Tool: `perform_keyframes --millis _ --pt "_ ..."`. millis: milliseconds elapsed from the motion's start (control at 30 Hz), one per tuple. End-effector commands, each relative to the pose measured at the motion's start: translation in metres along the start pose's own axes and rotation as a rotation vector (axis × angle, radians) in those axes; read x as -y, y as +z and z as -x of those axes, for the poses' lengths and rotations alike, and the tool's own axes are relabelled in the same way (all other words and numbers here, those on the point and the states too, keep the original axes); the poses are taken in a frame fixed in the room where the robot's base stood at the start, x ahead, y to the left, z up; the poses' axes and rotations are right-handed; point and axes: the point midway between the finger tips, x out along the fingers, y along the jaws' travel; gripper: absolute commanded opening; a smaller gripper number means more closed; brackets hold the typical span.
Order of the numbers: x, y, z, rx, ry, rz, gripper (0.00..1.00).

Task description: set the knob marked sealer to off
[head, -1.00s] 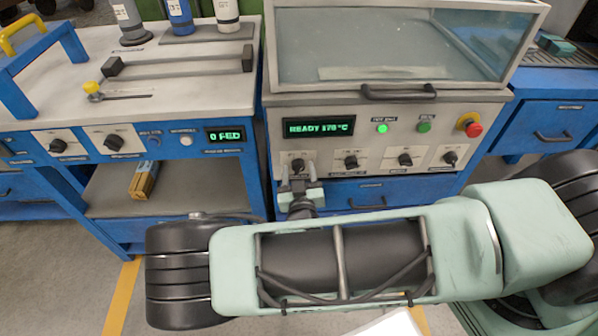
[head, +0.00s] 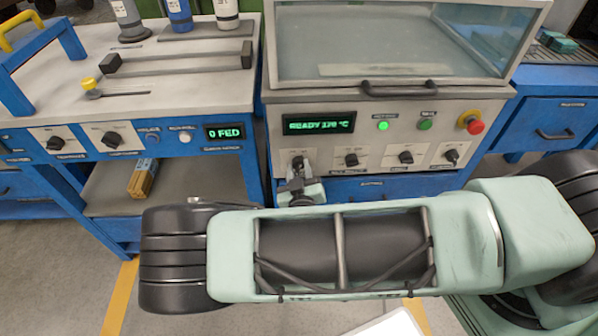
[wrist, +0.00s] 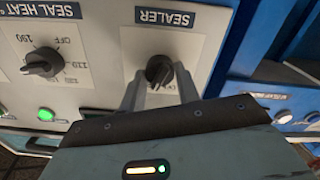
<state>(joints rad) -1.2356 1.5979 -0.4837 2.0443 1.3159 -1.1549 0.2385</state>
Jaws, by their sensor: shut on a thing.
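The sealer knob (wrist: 159,70) is a dark round knob on a white plate marked SEALER (wrist: 165,18), seen upside down in the wrist view. In the head view the knob (head: 297,162) is the leftmost on the machine's front panel. My gripper (wrist: 160,88) is shut on the knob, one pale finger on each side. It also shows small in the head view (head: 298,172), in front of the panel. The plate's position markings are mostly hidden by the fingers, so I cannot tell the setting.
The seal heat knob (wrist: 43,62) sits close beside it on the same panel. More knobs, a green READY display (head: 319,123), green lights and a red stop button (head: 471,123) share the panel. A blue drawer (head: 375,187) lies below. A feeder bench (head: 180,90) stands to the left.

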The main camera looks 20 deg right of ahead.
Motion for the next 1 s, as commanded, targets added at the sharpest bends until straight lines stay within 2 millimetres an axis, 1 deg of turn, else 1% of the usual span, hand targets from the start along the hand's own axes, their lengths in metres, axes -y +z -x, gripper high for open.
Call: perform_keyframes --millis 600,800,1000 --pt "0.0014 0.0013 0.0003 -0.001 0.000 0.563 0.09" --pt "0.0018 0.0007 0.0005 -0.002 -0.001 0.713 0.09" --pt "0.0016 0.0006 0.0006 -0.001 -0.001 0.816 0.09"
